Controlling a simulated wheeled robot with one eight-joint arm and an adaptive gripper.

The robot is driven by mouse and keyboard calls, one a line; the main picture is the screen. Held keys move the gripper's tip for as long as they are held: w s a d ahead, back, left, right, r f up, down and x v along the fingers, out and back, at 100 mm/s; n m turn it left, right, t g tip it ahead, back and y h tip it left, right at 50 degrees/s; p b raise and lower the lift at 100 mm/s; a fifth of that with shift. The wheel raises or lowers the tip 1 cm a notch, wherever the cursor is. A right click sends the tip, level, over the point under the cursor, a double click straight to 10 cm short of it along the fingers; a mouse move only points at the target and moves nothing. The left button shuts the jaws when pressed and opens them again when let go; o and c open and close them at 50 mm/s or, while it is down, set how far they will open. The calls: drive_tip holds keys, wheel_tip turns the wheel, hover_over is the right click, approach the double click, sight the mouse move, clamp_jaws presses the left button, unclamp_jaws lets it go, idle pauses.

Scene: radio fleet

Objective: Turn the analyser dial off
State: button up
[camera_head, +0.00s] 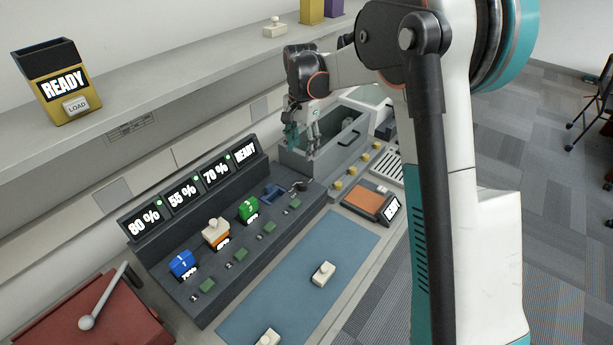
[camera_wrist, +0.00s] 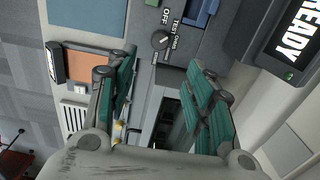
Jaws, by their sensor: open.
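The analyser dial (camera_wrist: 160,41) is a small dark round knob in the wrist view, with OFF and TEST printed beside it on a dark panel. I cannot tell for sure which label its pointer faces. In the head view the dial (camera_head: 299,186) is a small dark knob at the right end of the charger bank. My gripper (camera_wrist: 162,62) is open and empty, its green-padded fingers on either side of the dial's line of sight and apart from it. In the head view my gripper (camera_head: 303,138) hangs above the grey open bin, beyond the dial.
A READY screen (camera_head: 246,152) stands behind the dial; other screens read 80 %, 55 % and 70 %. Blue, white-orange and green radios sit in the bank. A grey open bin (camera_head: 345,140) and an orange-topped unit (camera_head: 368,199) are nearby. The blue mat (camera_head: 290,285) has clear room.

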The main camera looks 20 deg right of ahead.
sight(302, 182)
wheel_tip(302, 182, down, 14)
drive_tip(key=b, duration=0.3)
drive_tip(key=shift+b, duration=0.35)
drive_tip(key=shift+r, duration=0.1)
drive_tip(key=c, duration=1.1)
